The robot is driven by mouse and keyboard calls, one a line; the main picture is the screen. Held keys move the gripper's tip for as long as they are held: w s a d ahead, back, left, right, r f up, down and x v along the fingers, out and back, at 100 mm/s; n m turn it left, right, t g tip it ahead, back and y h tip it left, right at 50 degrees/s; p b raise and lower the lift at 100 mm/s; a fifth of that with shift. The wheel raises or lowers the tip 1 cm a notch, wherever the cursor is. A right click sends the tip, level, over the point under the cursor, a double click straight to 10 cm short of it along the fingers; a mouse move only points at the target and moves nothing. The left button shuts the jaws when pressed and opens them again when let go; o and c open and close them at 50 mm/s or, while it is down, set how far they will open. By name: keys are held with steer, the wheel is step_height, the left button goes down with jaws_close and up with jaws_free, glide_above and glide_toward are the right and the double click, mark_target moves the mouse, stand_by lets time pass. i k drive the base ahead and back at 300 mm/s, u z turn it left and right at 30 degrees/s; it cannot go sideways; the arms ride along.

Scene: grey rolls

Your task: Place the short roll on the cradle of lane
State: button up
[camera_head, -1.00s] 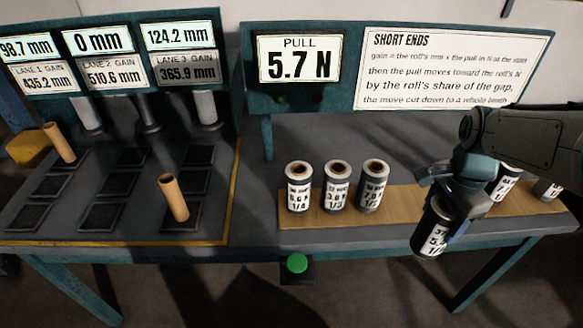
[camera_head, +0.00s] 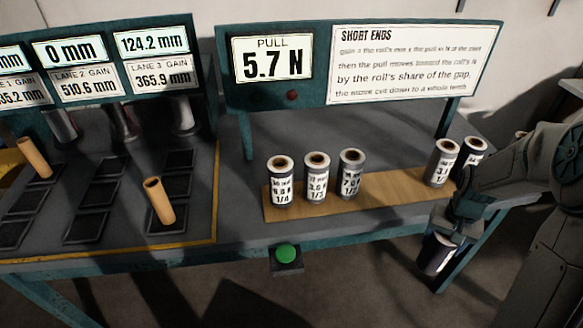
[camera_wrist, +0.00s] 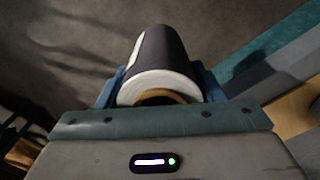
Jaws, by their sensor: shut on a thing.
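My gripper (camera_head: 453,222) is shut on a dark grey roll (camera_head: 436,254) with a white label band, held in front of the bench's front edge at the right. In the wrist view the held roll (camera_wrist: 158,58) sits between the jaws, its white end and brown core facing the camera. Its label is too small to read now. The lanes stand at the left under their displays, with rows of dark square pads (camera_head: 94,195). Pale cylinders (camera_head: 184,117) show below the displays; I cannot tell which part is the cradle.
Three labelled rolls (camera_head: 316,178) stand on a wooden board (camera_head: 396,198), with two more (camera_head: 441,163) at its right end. A green button (camera_head: 286,252) sits at the front edge. The pull display (camera_head: 272,65) reads 5.7 N.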

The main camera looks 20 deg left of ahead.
mark_target(86, 228)
steer(key=z, duration=1.75)
steer(key=k, duration=2.95)
steer(key=u, duration=2.05)
